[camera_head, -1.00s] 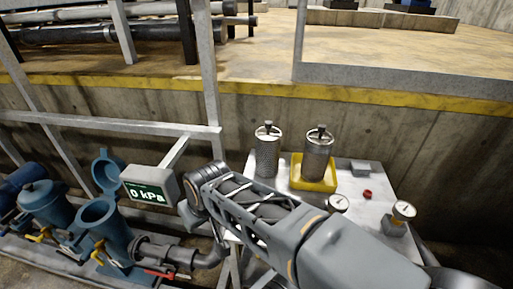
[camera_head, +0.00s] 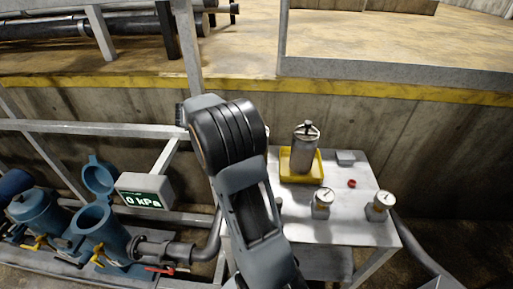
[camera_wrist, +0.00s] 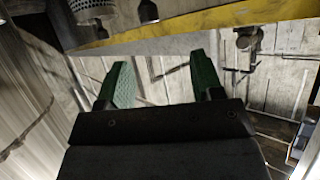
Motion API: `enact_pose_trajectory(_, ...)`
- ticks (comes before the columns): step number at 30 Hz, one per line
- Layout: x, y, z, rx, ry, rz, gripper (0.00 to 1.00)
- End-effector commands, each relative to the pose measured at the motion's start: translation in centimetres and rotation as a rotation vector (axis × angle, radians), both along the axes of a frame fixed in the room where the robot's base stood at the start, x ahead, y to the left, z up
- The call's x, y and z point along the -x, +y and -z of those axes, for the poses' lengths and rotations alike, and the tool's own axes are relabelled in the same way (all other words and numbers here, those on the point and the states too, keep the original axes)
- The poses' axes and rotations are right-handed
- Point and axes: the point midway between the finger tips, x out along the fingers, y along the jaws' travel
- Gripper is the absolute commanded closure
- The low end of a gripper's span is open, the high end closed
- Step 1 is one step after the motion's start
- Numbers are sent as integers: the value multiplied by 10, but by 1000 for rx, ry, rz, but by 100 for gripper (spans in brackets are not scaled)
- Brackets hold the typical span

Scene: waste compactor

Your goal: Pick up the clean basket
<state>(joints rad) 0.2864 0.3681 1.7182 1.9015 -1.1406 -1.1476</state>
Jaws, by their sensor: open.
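A grey metal basket (camera_head: 305,150) with a handle on top stands upright in a yellow tray (camera_head: 318,170) on the metal table. A second, perforated basket that stood left of the tray is hidden behind my arm in the head view. I cannot tell from the frames which one is clean. In the wrist view, my gripper (camera_wrist: 162,83) has two green fingers spread apart with nothing between them. A round perforated grey part (camera_wrist: 92,8), likely a basket, shows at the top edge there, beyond the fingers and apart from them.
Gauges (camera_head: 378,204), a red button (camera_head: 351,184) and a small grey box (camera_head: 346,158) are on the table (camera_head: 345,230). Metal railing and a concrete wall (camera_head: 420,140) are behind.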

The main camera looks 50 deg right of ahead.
Motion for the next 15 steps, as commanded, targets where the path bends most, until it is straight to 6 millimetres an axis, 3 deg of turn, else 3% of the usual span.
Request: enact_pose_trajectory(15, 15, -68, 42, -22, 37, 55, 39)
